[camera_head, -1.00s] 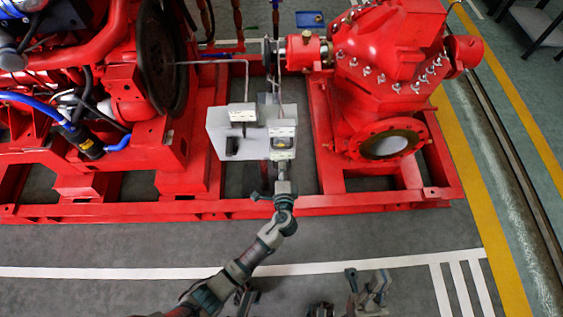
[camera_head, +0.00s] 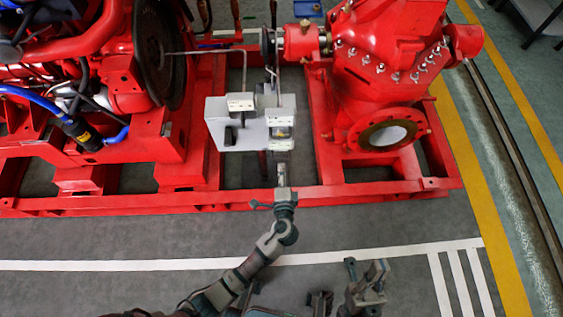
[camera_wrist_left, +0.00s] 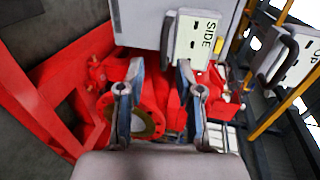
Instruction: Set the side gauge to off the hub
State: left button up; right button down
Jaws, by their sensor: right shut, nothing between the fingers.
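The side gauge (camera_head: 281,131) is a small white unit on the lower right of a pale grey fixture (camera_head: 250,141). Its SIDE label plate (camera_wrist_left: 196,40) and dark handle show in the left wrist view. My left gripper (camera_head: 283,180) is just below the side gauge in the head view. In the left wrist view my left gripper (camera_wrist_left: 161,66) has its fingers apart with nothing visible between them. The hub (camera_head: 268,50) is on the shaft behind the fixture, partly hidden. My right gripper (camera_head: 376,272) is shut and empty at the bottom, away from the fixture.
A second labelled unit (camera_head: 240,104) sits on the fixture's upper left; its plate (camera_wrist_left: 301,62) ends in "OP". The red engine (camera_head: 75,60) is left and the red pump (camera_head: 385,60) right. A red base frame (camera_head: 110,205) runs in front.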

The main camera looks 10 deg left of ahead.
pick_arm(q)
jog(key=v, duration=0.6)
jog(key=shift+s, duration=0.2)
jog(key=shift+f, duration=0.1)
